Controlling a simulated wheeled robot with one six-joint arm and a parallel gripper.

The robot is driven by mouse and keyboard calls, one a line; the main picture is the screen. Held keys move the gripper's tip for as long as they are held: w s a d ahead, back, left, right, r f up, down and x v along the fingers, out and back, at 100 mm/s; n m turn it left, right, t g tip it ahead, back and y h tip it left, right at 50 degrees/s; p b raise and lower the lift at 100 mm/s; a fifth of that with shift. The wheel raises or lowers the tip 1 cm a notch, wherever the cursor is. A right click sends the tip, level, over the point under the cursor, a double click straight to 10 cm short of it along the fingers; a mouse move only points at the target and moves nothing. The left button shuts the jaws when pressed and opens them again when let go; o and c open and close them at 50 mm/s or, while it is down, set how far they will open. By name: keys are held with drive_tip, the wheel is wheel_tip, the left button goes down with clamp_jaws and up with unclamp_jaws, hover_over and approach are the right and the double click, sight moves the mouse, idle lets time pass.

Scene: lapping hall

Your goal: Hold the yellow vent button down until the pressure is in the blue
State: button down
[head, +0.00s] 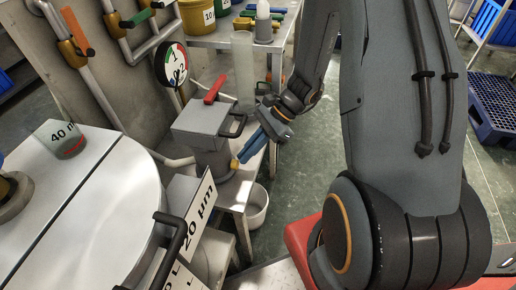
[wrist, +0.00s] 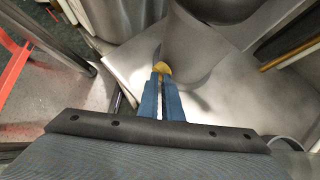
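The yellow vent button (head: 234,163) sticks out low on the side of a grey pot-like vessel (head: 213,160) with a box-shaped top. My gripper (head: 240,158) comes in from the right, its blue fingers pointing at the button. In the wrist view the fingertips (wrist: 162,76) are close together right at the yellow button (wrist: 162,68). They look to be touching it, but I cannot tell how far it is pressed. The round pressure gauge (head: 172,65) above the vessel has red and green on its face; its needle reading is too small to tell.
A red lever (head: 215,89) and a dark handle sit on the vessel. A clear cylinder (head: 243,66) stands behind it. The big round lapping plate (head: 85,215) and a "20 µm" sign (head: 198,215) are at left front. A white bucket (head: 257,205) is below.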

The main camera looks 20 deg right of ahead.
drive_tip(key=shift+s+a+f, duration=0.15)
drive_tip(key=shift+s+a, duration=0.2)
drive_tip(key=shift+s, duration=0.05)
drive_tip(key=shift+w+d+r+p, duration=0.1)
drive_tip(key=shift+d+r+p, duration=0.05)
drive_tip(key=shift+r+p, duration=0.75)
drive_tip(key=d+f+p+v, duration=0.1)
drive_tip(key=v, duration=1.2)
drive_tip(key=shift+w, duration=0.4)
drive_tip(key=shift+r, duration=0.15)
drive_tip(key=s+a+r+n+h+p, duration=0.3)
drive_tip(key=s+r+n, duration=0.3)
drive_tip(key=n, duration=0.2)
drive_tip(key=s+a+r+n+h+p, duration=0.3)
drive_tip(key=s+a+r+n+h, duration=0.2)
drive_tip(key=n, duration=0.3)
drive_tip(key=shift+s+a+r+n+t+h, duration=0.3)
drive_tip(key=shift+s+a+r+n+h, duration=0.1)
drive_tip(key=shift+s+r+h, duration=0.25)
